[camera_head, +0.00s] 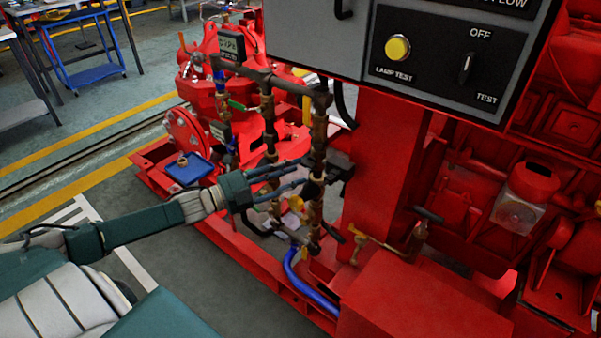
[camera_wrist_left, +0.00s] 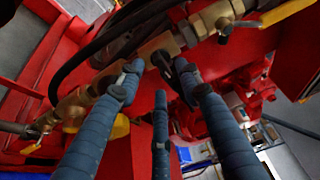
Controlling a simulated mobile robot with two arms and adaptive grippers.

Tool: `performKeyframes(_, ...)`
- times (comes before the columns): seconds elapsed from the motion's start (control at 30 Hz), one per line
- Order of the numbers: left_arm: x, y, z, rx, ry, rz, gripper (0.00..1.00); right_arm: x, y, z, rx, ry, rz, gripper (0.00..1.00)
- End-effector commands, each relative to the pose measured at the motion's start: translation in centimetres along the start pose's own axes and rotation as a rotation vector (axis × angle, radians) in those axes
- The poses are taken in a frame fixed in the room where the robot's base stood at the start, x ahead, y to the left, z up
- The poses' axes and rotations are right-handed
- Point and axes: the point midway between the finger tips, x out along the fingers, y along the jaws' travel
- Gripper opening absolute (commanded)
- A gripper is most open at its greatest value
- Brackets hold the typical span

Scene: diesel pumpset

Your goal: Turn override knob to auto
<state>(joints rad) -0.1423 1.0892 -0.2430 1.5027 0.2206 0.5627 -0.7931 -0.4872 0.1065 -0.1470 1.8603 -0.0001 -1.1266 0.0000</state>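A black knob (camera_head: 466,68) sits on the dark control panel (camera_head: 428,45) at the upper right of the head view. The labels OFF and TEST are beside it; no AUTO label is readable. Its handle looks roughly upright. A yellow LAMP TEST button (camera_head: 398,48) is left of it. No label reading override shows. My left gripper (camera_head: 303,173) is well below and left of the panel, by the brass pipework. In the left wrist view its three fingers (camera_wrist_left: 158,85) are spread with nothing held between them. Whether they touch the pipes is unclear. My right gripper is out of view.
Vertical brass pipes (camera_head: 318,140) with valves stand near my left fingers. A red post (camera_head: 385,150) and red engine parts fill the right. A blue hose (camera_head: 305,280) runs low. A blue cart (camera_head: 90,70) stands far left; the floor between is clear.

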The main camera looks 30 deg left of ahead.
Motion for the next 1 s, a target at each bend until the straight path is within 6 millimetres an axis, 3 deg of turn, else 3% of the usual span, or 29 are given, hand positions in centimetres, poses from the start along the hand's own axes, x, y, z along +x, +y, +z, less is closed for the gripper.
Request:
performKeyframes(0.23,2.4,0.0,0.1,-0.001,-0.001,-0.001,0.35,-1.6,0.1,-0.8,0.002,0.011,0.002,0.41)
performKeyframes(0.6,2.8,0.0,0.0,-0.001,-0.001,0.001,0.35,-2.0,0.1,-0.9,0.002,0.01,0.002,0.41)
performKeyframes(0.63,2.8,0.0,0.1,-0.001,-0.001,0.001,0.33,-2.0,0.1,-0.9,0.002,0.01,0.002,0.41)
performKeyframes(0.8,2.8,0.0,0.0,-0.001,-0.001,0.001,0.0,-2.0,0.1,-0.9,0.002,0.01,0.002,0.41)
performKeyframes(1.0,2.8,0.1,0.0,-0.004,-0.001,0.0,0.0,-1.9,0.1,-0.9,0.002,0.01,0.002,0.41)
